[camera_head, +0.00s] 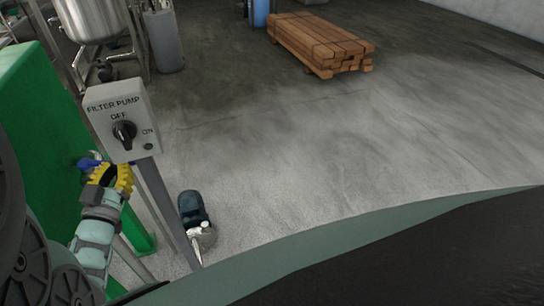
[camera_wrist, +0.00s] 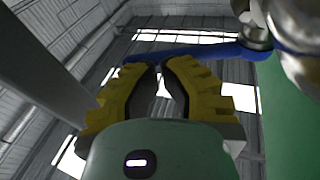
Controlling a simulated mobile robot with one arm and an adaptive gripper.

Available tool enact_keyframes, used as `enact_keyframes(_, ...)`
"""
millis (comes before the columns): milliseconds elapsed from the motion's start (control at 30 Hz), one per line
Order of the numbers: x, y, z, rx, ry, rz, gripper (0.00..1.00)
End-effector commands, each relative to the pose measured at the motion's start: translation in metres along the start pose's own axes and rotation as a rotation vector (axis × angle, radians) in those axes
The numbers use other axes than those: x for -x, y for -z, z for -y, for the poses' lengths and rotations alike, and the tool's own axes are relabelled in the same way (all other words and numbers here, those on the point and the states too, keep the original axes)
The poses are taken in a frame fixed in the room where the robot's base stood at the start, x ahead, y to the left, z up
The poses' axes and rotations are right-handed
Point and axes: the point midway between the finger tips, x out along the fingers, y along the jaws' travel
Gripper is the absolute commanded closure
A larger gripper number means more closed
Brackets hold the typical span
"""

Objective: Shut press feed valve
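The valve's blue lever (camera_wrist: 205,50) runs across the upper wrist view, from a shiny metal valve body (camera_wrist: 300,35) at the upper right to a free end left of my fingertips. My gripper (camera_wrist: 161,66) has yellow-padded fingers with their tips drawn close together. The lever passes just beyond the tips, across the fingers; whether they touch cannot be told. Nothing shows clearly held between them. In the head view my gripper (camera_head: 107,172) is at the lower left, with part of the blue lever (camera_head: 88,163) showing beside it. The valve body is mostly hidden there.
A grey filter pump switch box (camera_head: 118,118) on a post stands just right of my gripper. A green panel (camera_head: 40,130) is at the left. A dark pump motor (camera_head: 193,208) sits on the floor. Stacked timber (camera_head: 318,42) lies farther off; the floor between is clear.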

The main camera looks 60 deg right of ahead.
Motion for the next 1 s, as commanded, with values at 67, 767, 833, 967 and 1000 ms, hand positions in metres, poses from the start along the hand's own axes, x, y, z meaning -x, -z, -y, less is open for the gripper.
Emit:
enact_keyframes(67, 0.000, 0.000, -0.001, 0.001, -0.002, 0.000, 1.00)
enact_keyframes(767, -0.032, -0.006, -0.003, -0.047, 0.242, 0.000, 1.00)
enact_keyframes(833, -0.033, -0.007, -0.003, -0.047, 0.241, 0.002, 1.00)
enact_keyframes(967, -0.033, -0.007, -0.004, -0.047, 0.240, 0.001, 1.00)
enact_keyframes(1000, -0.033, -0.007, -0.004, -0.047, 0.239, 0.001, 1.00)
